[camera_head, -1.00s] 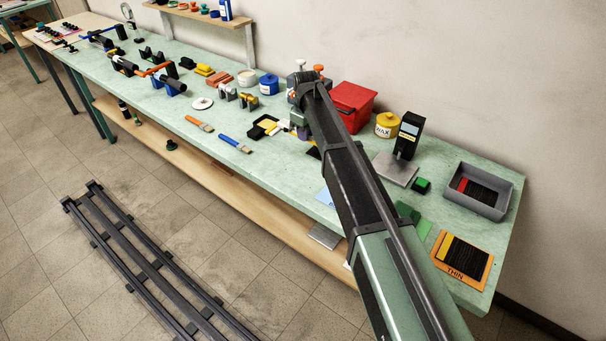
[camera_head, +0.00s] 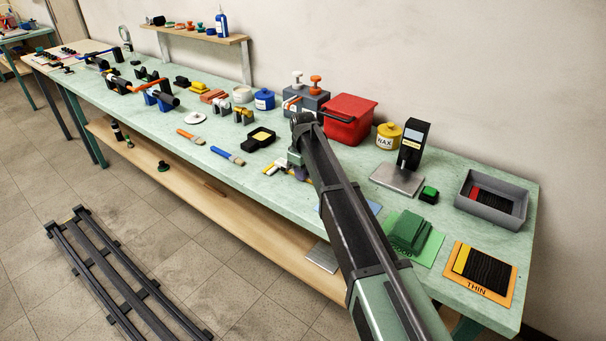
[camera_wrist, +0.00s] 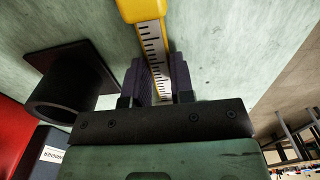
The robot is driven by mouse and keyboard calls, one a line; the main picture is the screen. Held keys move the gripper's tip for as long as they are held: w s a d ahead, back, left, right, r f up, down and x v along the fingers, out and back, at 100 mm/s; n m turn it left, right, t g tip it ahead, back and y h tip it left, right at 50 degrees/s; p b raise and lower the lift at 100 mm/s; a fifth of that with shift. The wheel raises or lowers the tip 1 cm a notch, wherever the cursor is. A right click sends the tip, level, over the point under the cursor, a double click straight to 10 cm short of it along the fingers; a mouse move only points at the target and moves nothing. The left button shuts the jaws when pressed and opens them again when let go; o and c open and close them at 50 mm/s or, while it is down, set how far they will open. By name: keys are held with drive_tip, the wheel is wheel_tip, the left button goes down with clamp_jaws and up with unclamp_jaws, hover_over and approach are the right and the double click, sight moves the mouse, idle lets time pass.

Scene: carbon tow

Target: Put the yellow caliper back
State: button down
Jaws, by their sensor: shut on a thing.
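The yellow caliper (camera_wrist: 143,12) has a pale ruled scale. In the wrist view it stands between the dark pads of my gripper (camera_wrist: 158,80), which is shut on its scale part; the yellow end points away from the gripper. In the head view the caliper (camera_head: 271,168) shows as a small yellow and white piece just left of my gripper (camera_head: 293,168), low over the bench. My arm hides part of the gripper there. I cannot tell whether the caliper touches the bench.
A black tray with a yellow inside (camera_head: 261,138) lies beyond the caliper. A black cup on a square plate (camera_wrist: 70,85) is close by in the wrist view. A blue brush (camera_head: 228,155) lies left. A red bin (camera_head: 348,118) and grey pump unit (camera_head: 306,101) stand behind.

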drive_tip(key=c, duration=1)
unclamp_jaws()
wheel_tip(320, 180, up, 12)
drive_tip(key=p, duration=1.2)
drive_tip(key=shift+r, duration=0.1)
drive_tip(key=s+d+m, duration=0.3)
drive_tip(key=s+d, duration=0.3)
drive_tip(key=s, duration=0.5)
drive_tip(key=s+d+m, duration=0.4)
drive_tip(key=s+d, duration=0.3)
drive_tip(key=s, duration=0.4)
drive_tip(key=s+d+m, duration=0.4)
drive_tip(key=s+d, duration=0.2)
drive_tip(key=s, duration=0.6)
drive_tip(key=shift+d, duration=0.3)
